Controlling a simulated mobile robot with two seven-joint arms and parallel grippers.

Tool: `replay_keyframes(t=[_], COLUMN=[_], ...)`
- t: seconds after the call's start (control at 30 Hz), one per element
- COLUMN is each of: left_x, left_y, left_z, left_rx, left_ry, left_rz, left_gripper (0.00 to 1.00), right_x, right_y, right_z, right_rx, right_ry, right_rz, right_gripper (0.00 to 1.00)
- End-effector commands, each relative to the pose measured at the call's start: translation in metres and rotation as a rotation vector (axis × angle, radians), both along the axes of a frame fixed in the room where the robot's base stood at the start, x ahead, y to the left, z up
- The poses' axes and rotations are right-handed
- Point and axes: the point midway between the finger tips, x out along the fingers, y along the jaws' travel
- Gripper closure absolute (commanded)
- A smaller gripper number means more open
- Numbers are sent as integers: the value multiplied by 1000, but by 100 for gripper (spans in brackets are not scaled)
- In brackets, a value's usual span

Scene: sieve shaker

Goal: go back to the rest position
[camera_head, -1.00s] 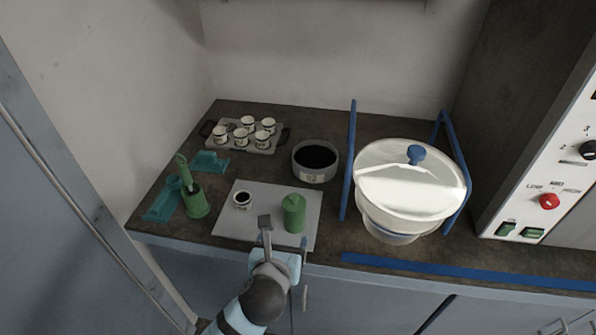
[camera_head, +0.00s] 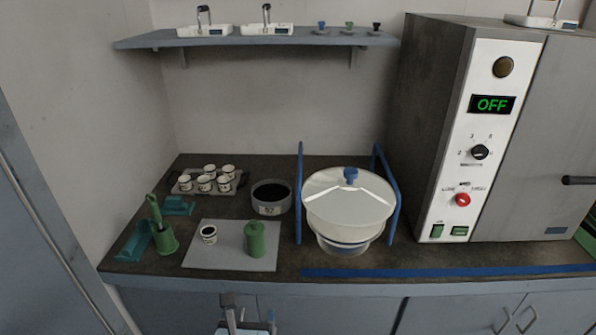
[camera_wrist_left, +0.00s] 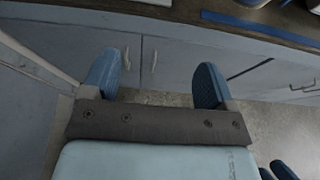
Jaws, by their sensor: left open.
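My left gripper (camera_head: 234,314) is at the bottom edge of the head view, in front of the cabinet and below the counter top. In the left wrist view the left gripper (camera_wrist_left: 155,85) has its two blue fingertips wide apart with nothing between them. Behind them are cabinet doors (camera_wrist_left: 175,62) and the floor. My right gripper does not show clearly in the head view; at the lower right of the left wrist view there are dark blue tips (camera_wrist_left: 283,171) that may belong to it, but I cannot tell.
The counter holds a grey mat (camera_head: 205,258) with a small cup (camera_head: 208,236) and a green container (camera_head: 255,239). A dark-filled sieve (camera_head: 271,198), a tray of cups (camera_head: 184,190) and a white lidded bowl (camera_head: 346,207) stand behind. The machine (camera_head: 494,104) reads OFF.

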Motion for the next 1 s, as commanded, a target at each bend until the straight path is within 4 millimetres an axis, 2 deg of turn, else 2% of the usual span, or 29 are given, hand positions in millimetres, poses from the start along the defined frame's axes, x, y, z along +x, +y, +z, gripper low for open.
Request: replay_keyframes(t=[0.03, 0.3, 0.7, 1.0], left_x=[-1, -4, -6, -13], left_y=[17, 79, 176, 171], left_z=[-9, -34, -50, -20], left_rx=[50, 230, 495, 888], left_ry=[0, 1, 0, -292], left_rz=[-3, -28, -64, -208], left_gripper=[20, 20, 20, 20], right_x=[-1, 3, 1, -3], right_y=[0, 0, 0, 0], right_z=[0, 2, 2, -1], right_rx=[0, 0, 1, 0], right_ry=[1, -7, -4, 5], right_rz=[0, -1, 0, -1], right_gripper=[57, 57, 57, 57])
